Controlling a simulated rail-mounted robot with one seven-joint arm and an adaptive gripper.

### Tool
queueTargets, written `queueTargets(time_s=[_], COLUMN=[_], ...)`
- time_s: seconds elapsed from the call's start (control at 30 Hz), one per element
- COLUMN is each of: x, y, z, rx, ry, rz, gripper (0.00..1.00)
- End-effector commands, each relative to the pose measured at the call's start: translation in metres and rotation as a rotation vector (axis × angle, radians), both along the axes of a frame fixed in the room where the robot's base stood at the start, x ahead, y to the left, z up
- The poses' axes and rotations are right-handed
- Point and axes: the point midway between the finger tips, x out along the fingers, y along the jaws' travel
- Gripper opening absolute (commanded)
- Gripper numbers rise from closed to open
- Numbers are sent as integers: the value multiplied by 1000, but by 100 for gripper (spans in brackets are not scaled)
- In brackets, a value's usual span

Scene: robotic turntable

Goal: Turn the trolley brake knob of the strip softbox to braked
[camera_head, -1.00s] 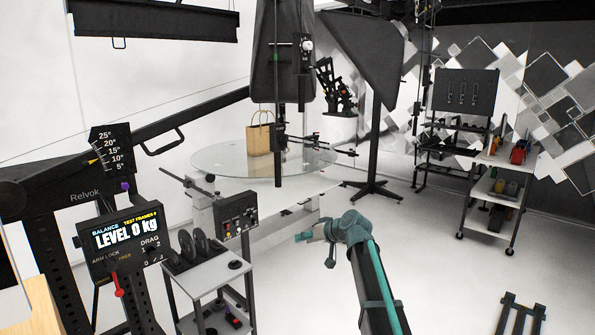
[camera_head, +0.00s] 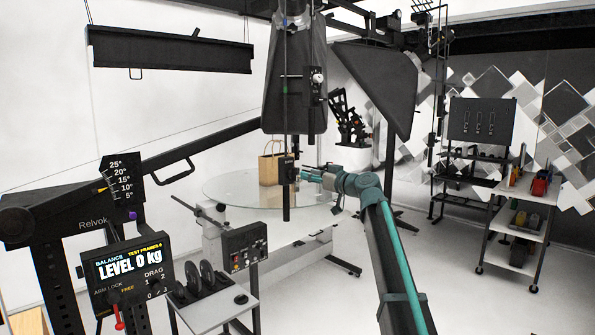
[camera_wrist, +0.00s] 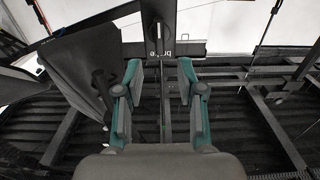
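A dark hanging softbox (camera_head: 293,90) is at the upper middle of the head view. A thin dark pole (camera_head: 286,205) hangs below it and carries a small black box (camera_head: 287,169). My gripper (camera_head: 305,174) is just right of this box; I cannot tell whether it touches. In the wrist view my gripper (camera_wrist: 159,72) is open, with a gap between its two fingers. Beyond the gap is a dark label plate (camera_wrist: 184,49) with lettering that seems to read "brake". A dark vertical part (camera_wrist: 160,28) covers the middle of the lettering. The knob's setting cannot be read.
A glass turntable (camera_head: 235,190) with a paper bag (camera_head: 270,170) stands behind my gripper. A large dark softbox (camera_head: 375,90) hangs to the right. A control panel (camera_head: 244,246) is at front left and a shelf trolley (camera_head: 515,222) at right. The floor at lower right is clear.

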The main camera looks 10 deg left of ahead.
Motion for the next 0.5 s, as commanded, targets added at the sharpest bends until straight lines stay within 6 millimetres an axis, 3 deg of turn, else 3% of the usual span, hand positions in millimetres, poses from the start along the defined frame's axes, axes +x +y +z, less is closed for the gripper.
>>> queueTargets(time_s=[0.2,0.5], x=[27,44], y=[30,52], z=[3,1], rx=[0,-1], ry=[3,1], rz=[1,0], gripper=[39,39])
